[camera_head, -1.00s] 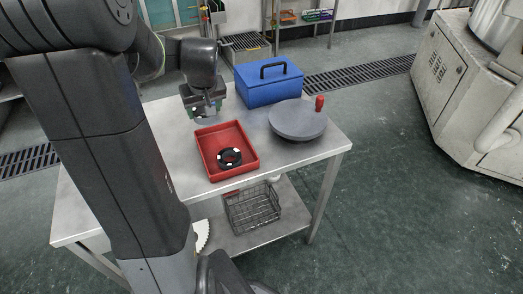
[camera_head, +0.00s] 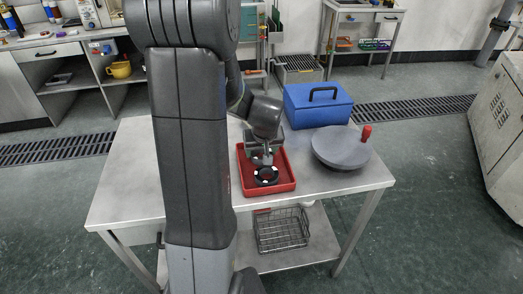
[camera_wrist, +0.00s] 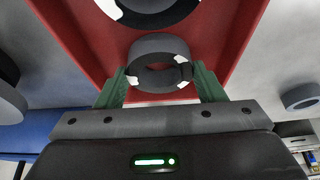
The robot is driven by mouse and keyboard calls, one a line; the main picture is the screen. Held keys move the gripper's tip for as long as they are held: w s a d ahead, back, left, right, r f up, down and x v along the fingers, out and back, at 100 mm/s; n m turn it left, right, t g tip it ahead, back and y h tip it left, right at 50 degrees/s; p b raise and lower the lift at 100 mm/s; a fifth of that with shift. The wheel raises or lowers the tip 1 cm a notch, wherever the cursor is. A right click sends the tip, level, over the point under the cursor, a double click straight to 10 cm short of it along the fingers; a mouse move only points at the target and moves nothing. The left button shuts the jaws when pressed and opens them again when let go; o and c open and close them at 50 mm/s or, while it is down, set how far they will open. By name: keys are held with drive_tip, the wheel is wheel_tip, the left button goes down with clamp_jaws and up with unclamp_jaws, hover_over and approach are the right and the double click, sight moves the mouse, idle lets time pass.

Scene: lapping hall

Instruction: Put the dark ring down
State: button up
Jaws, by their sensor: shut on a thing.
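My gripper (camera_wrist: 160,70) has green fingers shut on a dark grey ring (camera_wrist: 158,46) with white patches, seen close in the wrist view. In the head view my gripper (camera_head: 262,153) is over the back part of the red tray (camera_head: 286,187). A second, blacker ring (camera_wrist: 150,18) with white patches lies in the tray, partly cut off at the top of the wrist view; it also shows in the head view (camera_head: 266,181). The held ring is apart from it in the wrist view. I cannot tell whether the held ring touches the tray floor.
The tray stands on a steel table (camera_head: 125,190). A blue toolbox (camera_head: 318,110) and a round grey plate (camera_head: 340,150) with a red knob (camera_head: 366,131) stand beside it. Another grey ring (camera_wrist: 302,92) lies outside the tray. The table's left part is clear.

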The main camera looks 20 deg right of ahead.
drive_tip(key=shift+r, duration=0.1)
drive_tip(key=shift+f, duration=0.2)
drive_tip(key=o, duration=1.1)
drive_tip(key=shift+r, duration=0.15)
drive_tip(key=shift+r, duration=0.25)
drive_tip(key=v, duration=1.1)
drive_tip(key=shift+s+a+r+p, duration=0.15)
drive_tip(key=shift+s+r+p, duration=0.15)
drive_tip(key=shift+p, duration=0.1)
drive_tip(key=shift+f, duration=0.1)
